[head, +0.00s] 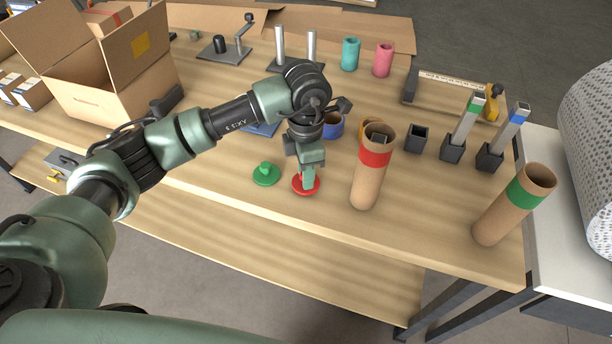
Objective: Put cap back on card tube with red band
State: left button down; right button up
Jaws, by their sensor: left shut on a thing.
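The card tube with the red band (367,185) stands upright near the front of the table, its top open. Just left of it is the red cap (301,188), a round disc low over the table or on it; I cannot tell which. My left gripper (308,180) points down and is shut on the red cap, covering part of it. A green cap (265,178) with a raised knob lies on the table left of the red one. A card tube with a green band (489,222) stands open at the right. My right gripper is not in view.
An open cardboard box (110,95) stands at the back left. Square posts in dark holders (452,149) stand behind and right of the red-band tube. Teal (350,55) and pink (384,60) cups stand at the back. The table front is mostly clear.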

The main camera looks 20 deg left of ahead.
pick_arm(q)
notch_tip(320, 180, up, 19)
jog(key=b, duration=0.1)
jog(key=shift+b, duration=0.3)
